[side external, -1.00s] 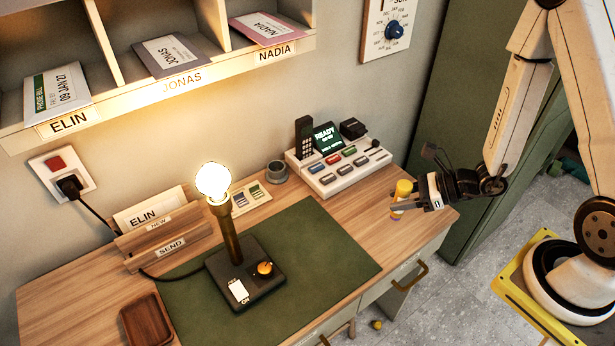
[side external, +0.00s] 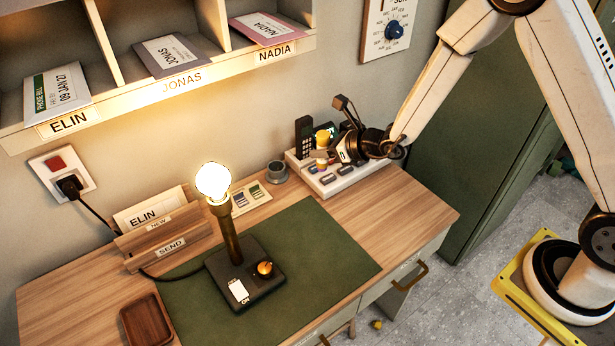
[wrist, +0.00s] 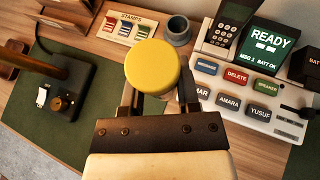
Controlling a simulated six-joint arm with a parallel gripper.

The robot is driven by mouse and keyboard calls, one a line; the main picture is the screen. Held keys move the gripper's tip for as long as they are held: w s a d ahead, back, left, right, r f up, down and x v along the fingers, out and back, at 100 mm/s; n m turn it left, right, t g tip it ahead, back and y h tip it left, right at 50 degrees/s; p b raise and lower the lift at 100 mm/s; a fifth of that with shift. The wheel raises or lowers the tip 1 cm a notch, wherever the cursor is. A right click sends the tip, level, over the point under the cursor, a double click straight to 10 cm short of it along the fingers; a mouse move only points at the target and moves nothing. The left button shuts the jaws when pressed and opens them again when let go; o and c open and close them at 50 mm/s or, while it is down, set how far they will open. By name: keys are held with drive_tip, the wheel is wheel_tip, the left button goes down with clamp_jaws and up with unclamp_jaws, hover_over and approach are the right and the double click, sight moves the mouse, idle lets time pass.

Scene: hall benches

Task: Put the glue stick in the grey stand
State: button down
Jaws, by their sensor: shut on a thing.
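The glue stick (side external: 322,139) has a yellow cap and is held upright in my gripper (side external: 326,155). In the wrist view its round yellow cap (wrist: 152,68) fills the space between the fingers of my gripper (wrist: 158,100) and hides its lower body. My gripper is shut on it, above the front left part of the white answering machine in the side view. The grey stand (side external: 277,171) is a small round cup at the back of the desk, left of the gripper. It also shows in the wrist view (wrist: 178,32), just beyond and right of the cap; the two are apart.
The white answering machine (wrist: 262,100) with its READY screen and handset stands right of the grey stand. A stamps card (wrist: 128,28) lies to its left. The lit lamp (side external: 236,240) stands on the green desk mat (side external: 325,250).

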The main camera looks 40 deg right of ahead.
drive_tip(key=shift+w+a+r+m, duration=0.3)
drive_tip(key=shift+w+a+r, duration=0.2)
drive_tip(key=shift+w+a, duration=0.35)
hover_over(277, 174)
drive_tip(key=w+d, duration=0.1)
drive_tip(key=w, duration=0.1)
wheel_tip(277, 174, down, 10)
drive_tip(key=shift+s+r, duration=0.15)
drive_tip(key=shift+r, duration=0.1)
drive_tip(key=shift+f, duration=0.1)
drive_tip(key=shift+w+f, duration=0.2)
drive_tip(key=shift+f, duration=1.45)
